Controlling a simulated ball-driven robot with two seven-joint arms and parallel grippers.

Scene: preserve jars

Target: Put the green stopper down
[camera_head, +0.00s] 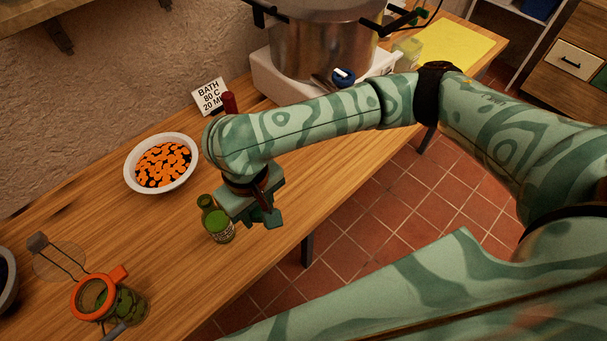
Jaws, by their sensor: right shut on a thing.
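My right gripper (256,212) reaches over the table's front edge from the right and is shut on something. The held thing is mostly hidden by the jaws, and I cannot clearly make out the green stopper. A small green bottle (218,224) with a pale label stands on the wooden table just left of the gripper. I cannot tell whether the two touch. My left gripper is not in view.
A white bowl of orange pieces (136,181) stands behind the bottle. A clip jar with an orange ring (74,296) is at the lower left. A large pot (310,45) and a sign (209,96) are behind. Bare table (165,240) lies left of the bottle.

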